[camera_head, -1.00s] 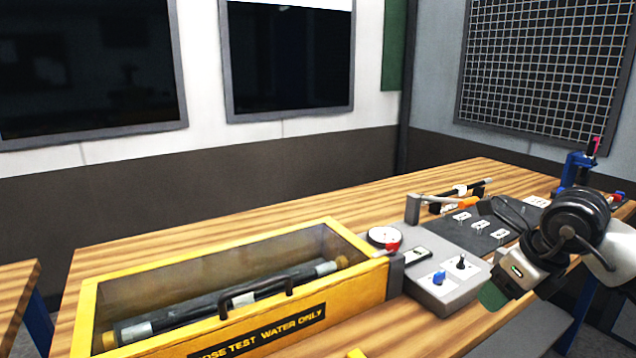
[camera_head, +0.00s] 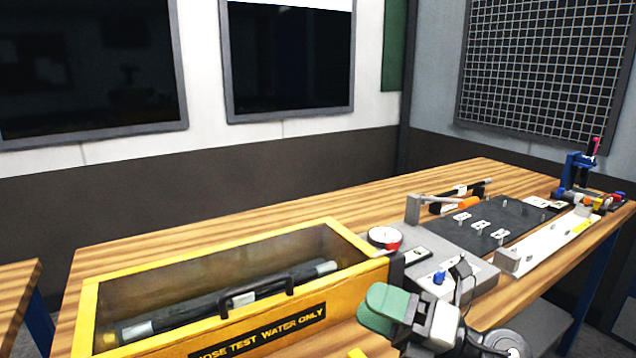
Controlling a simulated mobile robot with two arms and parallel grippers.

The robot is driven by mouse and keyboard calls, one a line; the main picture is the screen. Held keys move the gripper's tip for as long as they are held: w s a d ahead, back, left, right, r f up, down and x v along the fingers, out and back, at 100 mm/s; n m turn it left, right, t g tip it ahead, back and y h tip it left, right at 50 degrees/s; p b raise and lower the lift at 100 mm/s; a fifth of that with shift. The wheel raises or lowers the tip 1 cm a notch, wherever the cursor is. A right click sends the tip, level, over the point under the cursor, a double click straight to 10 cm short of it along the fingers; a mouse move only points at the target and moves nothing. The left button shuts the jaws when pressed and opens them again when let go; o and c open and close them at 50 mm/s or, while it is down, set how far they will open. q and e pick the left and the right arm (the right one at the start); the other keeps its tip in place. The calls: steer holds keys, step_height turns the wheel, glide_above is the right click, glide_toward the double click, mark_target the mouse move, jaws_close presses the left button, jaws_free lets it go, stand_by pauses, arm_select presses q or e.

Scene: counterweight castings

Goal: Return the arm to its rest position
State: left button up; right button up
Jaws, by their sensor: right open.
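My right gripper (camera_head: 384,308) is at the lower middle of the head view, its green fingertips pointing left. It is open, with nothing seen between the fingers. Part of my right arm runs down out of the bottom of the picture. My left gripper is not in view.
The wooden bench (camera_head: 150,250) carries the yellow box with a dark hose (camera_head: 200,308) inside, a round gauge (camera_head: 384,237), a dark mat (camera_head: 500,222) with small white plates, a white rail (camera_head: 550,243) and a blue stand (camera_head: 578,172). The bench behind the box is clear.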

steer(key=s+d+f+m+t+h, duration=0.1)
steer(key=d+f+m+t+h, duration=0.4)
steer(key=f+m+h, duration=0.8)
steer(key=s+d+f+m+t+h, duration=0.1)
steer(key=d+f+m+t+h, duration=0.5)
steer(key=m, duration=1.2)
steer(key=s+d+f+m+g, duration=0.1)
steer(key=s+f+m+g, duration=0.1)
steer(key=s+f+g, duration=0.65)
steer(key=s+d+f+m+g, duration=0.1)
steer(key=s+f+m+g, duration=0.4)
steer(key=s, duration=0.6)
step_height(320, 180, down, 24)
steer(key=s+n+g+p, duration=0.1)
steer(key=n+g+p, duration=0.1)
steer(key=n+g, duration=0.1)
steer(key=s+d+f, duration=0.2)
steer(key=s+f, duration=1.2)
steer(key=s, duration=0.2)
steer(key=shift+d+g+h+p, duration=0.3)
steer(key=shift+g+h+p, duration=0.05)
steer(key=shift+h+p, duration=0.1)
